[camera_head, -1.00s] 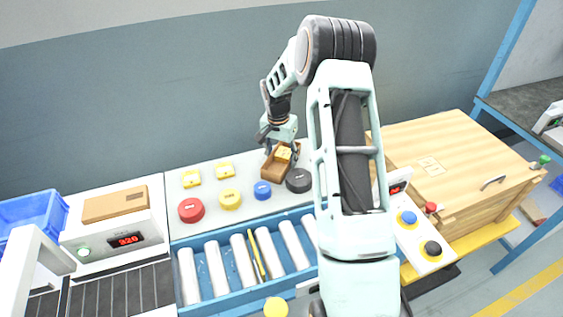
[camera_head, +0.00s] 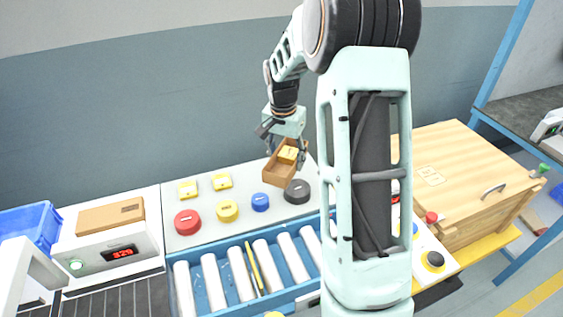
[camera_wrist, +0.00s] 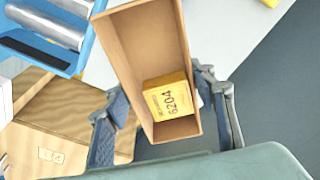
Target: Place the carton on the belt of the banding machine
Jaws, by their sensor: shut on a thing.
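The carton (camera_head: 279,175) is a brown open-topped box with a small yellow box (camera_head: 288,155) inside. My gripper (camera_head: 286,152) is shut on the carton and holds it above the back right of the white bench top, slightly tilted. In the wrist view the carton (camera_wrist: 150,40) lies between the two fingers, and the yellow box (camera_wrist: 170,97) marked 6204 sits at its near end. The banding machine seems to be the white unit (camera_head: 92,258) at the left, with a red display, a pale arch (camera_head: 22,268) and a dark ribbed belt (camera_head: 115,300).
Red (camera_head: 187,222), yellow (camera_head: 227,211), blue (camera_head: 260,202) and black (camera_head: 297,191) round pieces stand on the bench top. A blue tray (camera_head: 215,310) of white rollers lies in front. A wooden chest (camera_head: 465,160) is at right, a blue crate (camera_head: 35,222) at far left.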

